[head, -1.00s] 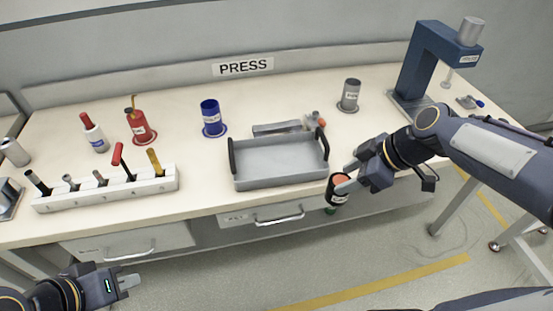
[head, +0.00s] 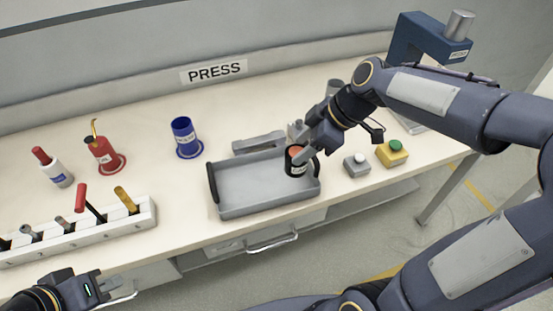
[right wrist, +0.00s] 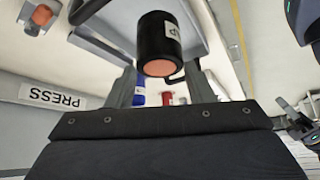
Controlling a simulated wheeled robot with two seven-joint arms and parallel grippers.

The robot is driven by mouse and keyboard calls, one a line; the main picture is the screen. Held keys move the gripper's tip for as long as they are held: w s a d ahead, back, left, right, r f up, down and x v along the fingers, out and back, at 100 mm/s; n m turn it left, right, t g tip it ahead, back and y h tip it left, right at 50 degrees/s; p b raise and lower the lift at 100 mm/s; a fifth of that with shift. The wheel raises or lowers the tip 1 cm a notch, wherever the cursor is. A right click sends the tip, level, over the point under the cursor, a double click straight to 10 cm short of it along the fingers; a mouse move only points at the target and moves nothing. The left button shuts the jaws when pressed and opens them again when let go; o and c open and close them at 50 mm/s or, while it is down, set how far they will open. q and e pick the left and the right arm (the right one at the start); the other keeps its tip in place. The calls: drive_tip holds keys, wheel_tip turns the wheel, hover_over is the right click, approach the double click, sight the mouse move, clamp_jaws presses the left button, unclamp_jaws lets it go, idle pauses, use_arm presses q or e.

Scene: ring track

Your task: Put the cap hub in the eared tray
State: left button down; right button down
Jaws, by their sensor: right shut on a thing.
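The cap hub (head: 296,161) is a black cylinder with an orange end and a white label. My right gripper (head: 303,156) is shut on it and holds it over the right end of the eared tray, beside the right black handle. Whether it touches the tray floor, I cannot tell. In the right wrist view the hub (right wrist: 158,38) sits between the two fingers (right wrist: 160,78), its orange end toward the camera. The eared tray (head: 250,188) is grey and shallow, with black handles at both ends. My left gripper (head: 104,289) is at the lower left, away from everything; its jaw opening is unclear.
A grey part (head: 258,142) lies behind the tray. A blue cup (head: 185,138), a red oil can (head: 103,154) and a white tool rack (head: 90,233) stand left. A white-button box (head: 356,164), a yellow green-button box (head: 393,153) and a blue press (head: 425,55) are right.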

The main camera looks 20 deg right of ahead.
drive_tip(key=shift+w+a+f, duration=0.65)
drive_tip(key=shift+w+f, duration=0.25)
drive_tip(key=shift+f, duration=0.7)
drive_tip(key=shift+w+a+f, duration=0.6)
drive_tip(key=shift+w+f, duration=0.3)
drive_tip(key=shift+f, duration=0.7)
drive_tip(key=shift+w+a+f, duration=0.65)
drive_tip(key=shift+w+f, duration=0.25)
drive_tip(key=shift+f, duration=0.7)
drive_tip(key=shift+f+b, duration=0.2)
drive_tip(key=shift+b, duration=0.1)
drive_tip(key=c, duration=0.7)
unclamp_jaws()
drive_tip(key=shift+r, duration=0.1)
drive_tip(key=shift+o, duration=0.2)
